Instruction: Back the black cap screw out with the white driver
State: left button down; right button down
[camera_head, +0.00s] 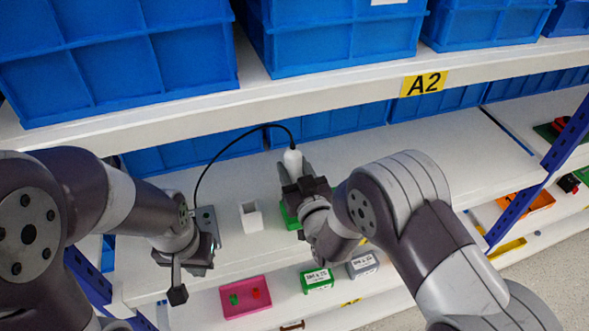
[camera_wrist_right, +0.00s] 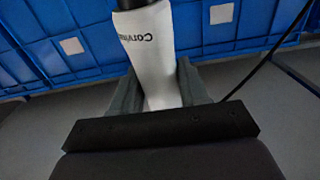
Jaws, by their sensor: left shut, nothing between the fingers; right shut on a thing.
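The white driver (camera_head: 292,162) is upright in my right gripper (camera_head: 297,180), above the middle shelf, with a black cable rising from its top. In the right wrist view the white driver (camera_wrist_right: 150,45) with dark lettering sits between the two grey fingers of my right gripper (camera_wrist_right: 158,88), which are shut on it. Its lower end is hidden by the gripper. A green block (camera_head: 287,216) shows partly below my right gripper. I cannot make out the black cap screw in either view. My left gripper (camera_head: 177,294) is shut and empty, pointing down near the shelf's front edge at the left.
A small white open box (camera_head: 250,216) stands on the shelf left of the green block. A grey plate (camera_head: 207,222) is partly behind my left wrist. A pink tray (camera_head: 245,297) with green and red pieces lies lower. Blue bins (camera_head: 330,35) fill the shelf above, labelled A2.

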aim_at(296, 159)
jog(key=shift+r, duration=0.1)
jog(key=shift+w+a+r+p, duration=0.1)
jog(key=shift+w+r+p, duration=0.1)
jog(key=shift+r+p, duration=0.65)
jog(key=shift+s+r+p, duration=0.1)
jog(key=shift+r+p, duration=0.6)
jog(key=shift+r, duration=0.65)
jog(key=shift+f, duration=0.1)
